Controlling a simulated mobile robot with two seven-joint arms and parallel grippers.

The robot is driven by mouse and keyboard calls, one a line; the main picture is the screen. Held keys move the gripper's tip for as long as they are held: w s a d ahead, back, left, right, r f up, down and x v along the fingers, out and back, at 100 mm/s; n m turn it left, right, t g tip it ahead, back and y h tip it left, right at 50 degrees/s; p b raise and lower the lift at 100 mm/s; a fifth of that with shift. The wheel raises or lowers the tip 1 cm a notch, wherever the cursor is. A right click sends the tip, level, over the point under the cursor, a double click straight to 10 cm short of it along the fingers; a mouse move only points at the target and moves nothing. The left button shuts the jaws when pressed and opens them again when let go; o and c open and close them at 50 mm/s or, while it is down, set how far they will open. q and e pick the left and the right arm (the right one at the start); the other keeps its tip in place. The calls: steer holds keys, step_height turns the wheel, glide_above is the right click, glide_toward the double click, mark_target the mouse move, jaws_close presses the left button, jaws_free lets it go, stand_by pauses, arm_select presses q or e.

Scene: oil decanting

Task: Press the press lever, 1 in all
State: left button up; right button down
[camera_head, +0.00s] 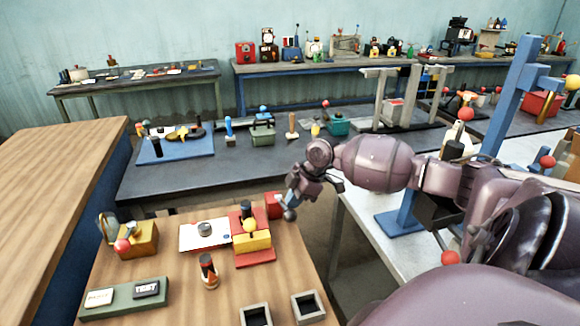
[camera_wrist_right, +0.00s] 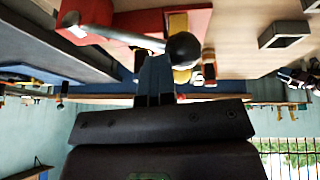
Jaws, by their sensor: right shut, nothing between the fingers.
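The press lever shows best in the right wrist view as a grey rod with a black ball knob (camera_wrist_right: 184,48). The rod comes from a red block (camera_wrist_right: 85,14) at the upper left. In the head view the knob (camera_head: 290,215) is at the right edge of the wooden table, beside the small red block (camera_head: 273,206). My right gripper (camera_head: 291,201) is shut and empty, close to the knob. In the wrist view its fingertips (camera_wrist_right: 155,62) overlap the rod just beside the knob; I cannot tell whether they touch. My left gripper is not in view.
The wooden table (camera_head: 185,280) holds a red and yellow block (camera_head: 252,242), a white plate (camera_head: 192,234), a dark bottle (camera_head: 208,270), a green label board (camera_head: 125,298) and two square trays (camera_head: 308,307). A tall blue post (camera_head: 508,95) stands at the right, near my right arm.

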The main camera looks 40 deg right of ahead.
mark_target(296, 215)
steer(key=shift+s+a+f+t+p, duration=0.3)
steer(key=shift+s+f+t, duration=0.2)
steer(key=shift+f, duration=0.3)
steer(key=shift+s+a+f, duration=0.15)
steer(key=shift+s+f, duration=0.1)
steer(key=shift+f, duration=0.3)
steer(key=shift+s+a+f, duration=0.1)
steer(key=shift+s+f, duration=0.1)
steer(key=shift+f, duration=0.35)
steer(key=shift+d+r, duration=0.1)
steer(key=v, duration=1.1)
steer(key=shift+w+r+h+p, duration=0.25)
steer(key=shift+r+h+p, duration=0.05)
steer(key=shift+p, duration=0.1)
